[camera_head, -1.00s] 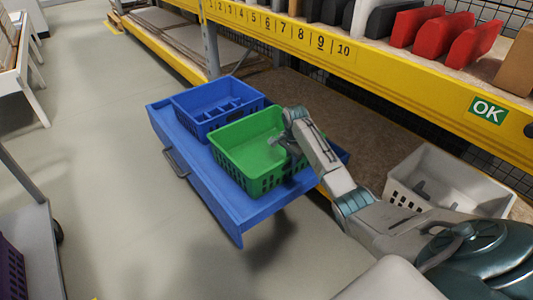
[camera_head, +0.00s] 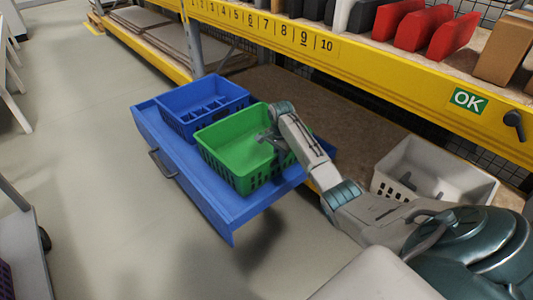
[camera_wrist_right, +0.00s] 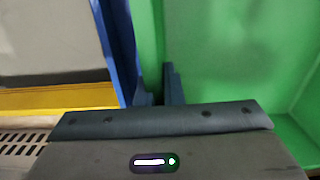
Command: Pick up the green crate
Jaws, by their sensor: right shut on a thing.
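The green crate (camera_head: 225,152) sits in the pulled-out blue drawer (camera_head: 190,180), in front of a blue crate. My right gripper (camera_head: 268,139) reaches the crate's right-hand side from above and is shut on its wall. In the right wrist view, the fingers (camera_wrist_right: 157,90) straddle the green wall, with the crate's interior (camera_wrist_right: 235,55) to the right. The crate looks level and empty. The arm hides part of its right side. My left gripper is out of view.
The blue crate (camera_head: 203,102) with dividers stands close behind the green one in the drawer. A white crate (camera_head: 432,180) is at the right, below the yellow shelf beam (camera_head: 400,85). Open floor (camera_head: 90,130) lies to the left; a grey cart (camera_head: 20,250) is at lower left.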

